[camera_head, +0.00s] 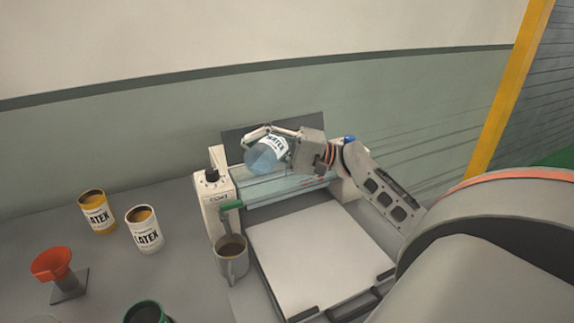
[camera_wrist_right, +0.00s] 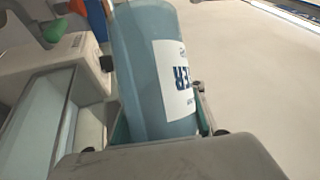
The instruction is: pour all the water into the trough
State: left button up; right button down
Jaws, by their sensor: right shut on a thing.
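A clear blue bottle of water (camera_head: 264,158) with a white label is held by my right gripper (camera_head: 270,145). The gripper is shut around it above the coating machine (camera_head: 217,195). The bottle is tilted, its lower-left end rounded and bluish in the head view. In the right wrist view the bottle (camera_wrist_right: 140,70) fills the middle, with its label lettering upside down. The pale blue, glassy trough (camera_head: 262,192) runs across the machine below the bottle. I cannot see any water stream or tell the water level in it. My left gripper is out of view.
A white sheet (camera_head: 310,255) lies on the bed in front of the trough. A grey mug (camera_head: 231,262) stands beside it. Two latex cans, yellow (camera_head: 97,212) and white (camera_head: 144,232), an orange funnel (camera_head: 52,264) on a stand and a green-rimmed container (camera_head: 146,312) stand at left.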

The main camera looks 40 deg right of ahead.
jog(key=shift+d+r+m+t, duration=0.2)
jog(key=shift+r+m+t, duration=0.3)
jog(key=shift+m, duration=0.2)
dwell(0.9)
